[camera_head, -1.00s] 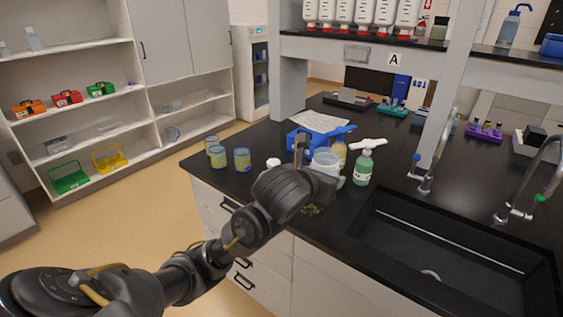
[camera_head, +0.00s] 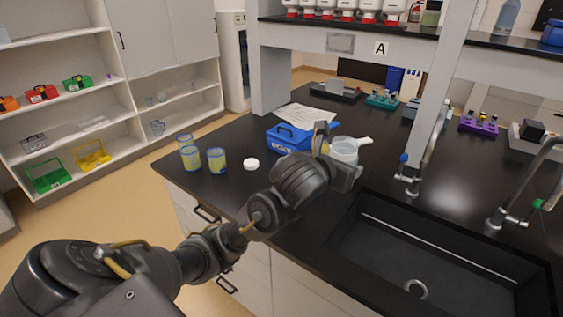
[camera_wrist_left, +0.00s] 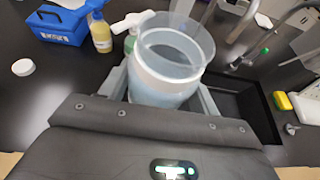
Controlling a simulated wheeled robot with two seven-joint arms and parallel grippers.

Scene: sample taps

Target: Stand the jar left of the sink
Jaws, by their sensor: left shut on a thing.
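The jar (camera_head: 344,148) is clear, with an open round top and pale contents. My left gripper (camera_head: 335,165) is shut on it, above the black counter left of the sink (camera_head: 349,228). In the left wrist view the jar (camera_wrist_left: 170,62) sits upright between the two fingers (camera_wrist_left: 165,95), and the sink (camera_wrist_left: 262,108) lies to its right. The jar's base is hidden by the gripper, so I cannot tell whether it touches the counter. My right gripper is not in view.
A green bottle (camera_wrist_left: 130,43) with a white spout stands close behind the jar, beside a yellow bottle (camera_wrist_left: 101,34). A tap (camera_head: 411,185) rises behind the sink.

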